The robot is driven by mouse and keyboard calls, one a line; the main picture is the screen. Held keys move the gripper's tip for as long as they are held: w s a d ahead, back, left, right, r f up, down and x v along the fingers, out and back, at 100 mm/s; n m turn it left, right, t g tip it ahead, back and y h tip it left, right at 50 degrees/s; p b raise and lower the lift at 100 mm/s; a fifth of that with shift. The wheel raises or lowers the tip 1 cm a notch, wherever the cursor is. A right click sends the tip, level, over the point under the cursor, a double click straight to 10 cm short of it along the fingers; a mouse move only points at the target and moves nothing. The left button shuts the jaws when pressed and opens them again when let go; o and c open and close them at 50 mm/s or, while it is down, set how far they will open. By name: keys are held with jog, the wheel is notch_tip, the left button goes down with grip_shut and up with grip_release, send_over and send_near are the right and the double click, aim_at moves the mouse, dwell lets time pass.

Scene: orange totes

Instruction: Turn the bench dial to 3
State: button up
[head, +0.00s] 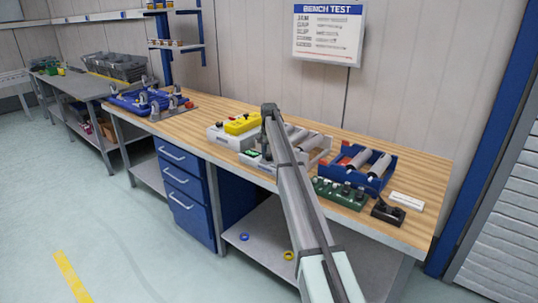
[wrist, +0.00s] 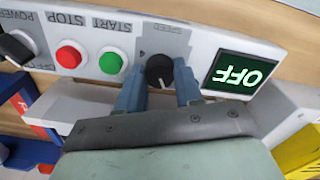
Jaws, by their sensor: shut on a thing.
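The bench dial is a round black knob (wrist: 159,70) marked SPEED, with a pale pointer line, on a light control panel (wrist: 205,62) seen upside down in the wrist view. My gripper (wrist: 160,82) has one blue-grey finger on each side of the knob and is shut on it. The numbers around the dial are not readable. A dark display (wrist: 236,72) beside the dial reads OFF in green-white letters. In the head view the panel (head: 258,162) is on the wooden bench, and my arm hides the dial and fingers.
On the same panel are a green START button (wrist: 111,63), a red STOP button (wrist: 69,57) and a black POWER knob (wrist: 18,46). A yellow box (head: 242,124), a blue roller tray (head: 364,168) and a green board (head: 340,192) stand close by on the bench.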

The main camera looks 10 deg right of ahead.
jog(key=m, duration=0.4)
jog(key=shift+m, duration=0.4)
jog(key=m, duration=0.9)
jog(key=shift+m, duration=1.8)
jog(key=o, duration=1)
